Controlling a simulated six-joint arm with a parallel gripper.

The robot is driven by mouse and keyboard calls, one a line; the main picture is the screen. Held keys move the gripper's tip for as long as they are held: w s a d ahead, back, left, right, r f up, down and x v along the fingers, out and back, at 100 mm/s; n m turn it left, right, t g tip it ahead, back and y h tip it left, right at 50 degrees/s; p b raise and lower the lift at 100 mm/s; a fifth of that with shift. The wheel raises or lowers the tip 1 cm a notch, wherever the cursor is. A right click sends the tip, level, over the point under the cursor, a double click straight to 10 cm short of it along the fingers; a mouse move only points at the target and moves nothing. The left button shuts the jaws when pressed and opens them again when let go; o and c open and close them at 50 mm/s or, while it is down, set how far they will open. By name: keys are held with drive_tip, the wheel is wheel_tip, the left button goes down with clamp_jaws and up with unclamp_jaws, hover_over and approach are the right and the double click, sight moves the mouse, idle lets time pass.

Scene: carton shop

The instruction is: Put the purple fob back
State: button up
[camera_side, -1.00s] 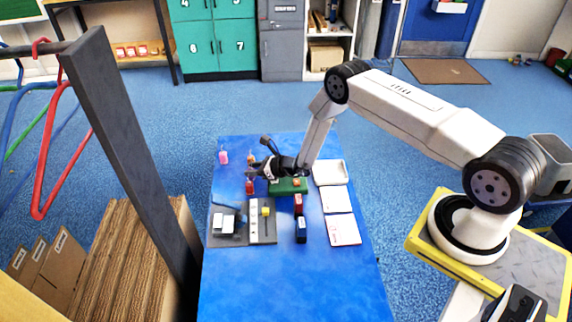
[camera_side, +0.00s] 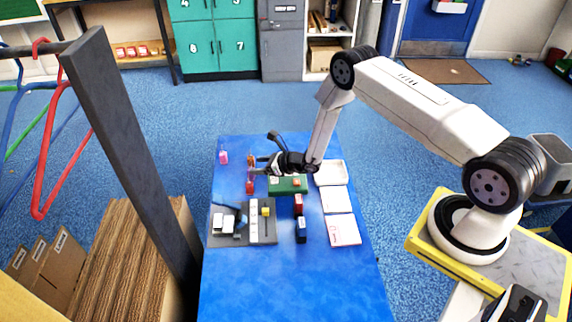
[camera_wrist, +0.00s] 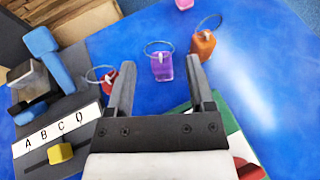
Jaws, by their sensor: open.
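The purple fob (camera_wrist: 162,67) lies on the blue table in the wrist view, with its thin ring (camera_wrist: 158,47) beyond it. My gripper (camera_wrist: 160,63) is open, and the fob appears between its two fingertips, with no finger seen touching it. In the side view my gripper (camera_side: 264,170) hangs over the table's left half; I cannot clearly make out the purple fob there. An orange fob (camera_wrist: 203,45) is to its right, a red fob (camera_wrist: 108,82) to its left, and a pink fob (camera_wrist: 184,4) farther off.
A grey board with an A B C D strip (camera_wrist: 60,130) and yellow knob (camera_wrist: 60,153) stands near the left finger. Red (camera_side: 298,204) and dark blue (camera_side: 301,230) blocks stand nearby. The table's front (camera_side: 290,285) is clear.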

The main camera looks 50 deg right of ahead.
drive_tip(key=shift+v, duration=4.65)
drive_tip(key=s+a+r+n+g+y, duration=0.4)
drive_tip(key=s+a+r+n+g, duration=0.6)
drive_tip(key=n, duration=0.3)
drive_tip(key=s+d+r+n+h, duration=0.2)
drive_tip(key=s+r+n+h, duration=0.7)
drive_tip(key=n, duration=0.9)
drive_tip(key=shift+v, duration=0.8)
